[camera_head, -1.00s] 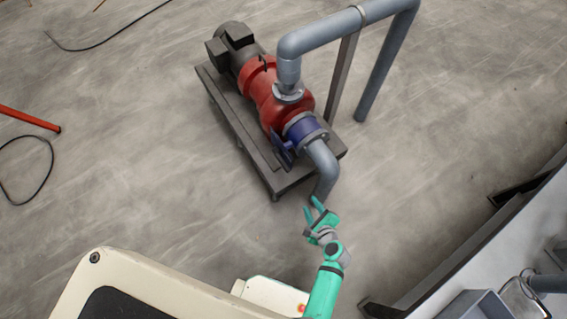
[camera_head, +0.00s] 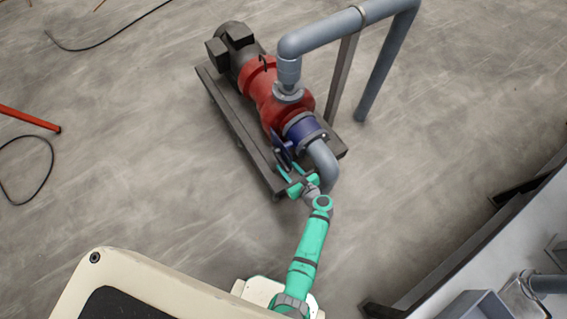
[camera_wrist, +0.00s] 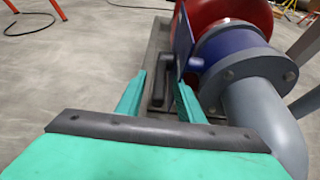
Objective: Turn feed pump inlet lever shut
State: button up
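The feed pump is red (camera_head: 262,95) and stands on a dark base frame in the head view. At its near end is a blue inlet valve (camera_head: 306,130), which also shows in the wrist view (camera_wrist: 230,55). The valve's blue lever (camera_head: 281,149) stands on its left side; in the wrist view the lever (camera_wrist: 183,42) is a flat upright plate. My gripper (camera_head: 288,171) is just in front of the lever. In the wrist view my gripper (camera_wrist: 158,88) has its fingers spread, with the lower end of the lever ahead, near the right fingertip. I cannot tell whether they touch.
A grey inlet pipe (camera_head: 325,165) bends down just right of my gripper. A tall grey pipe (camera_head: 340,30) and a post rise behind the pump. A grey structure (camera_head: 500,240) fills the lower right.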

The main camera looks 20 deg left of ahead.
aim_at(281, 158)
jog(key=shift+x, duration=1.45)
grip_shut()
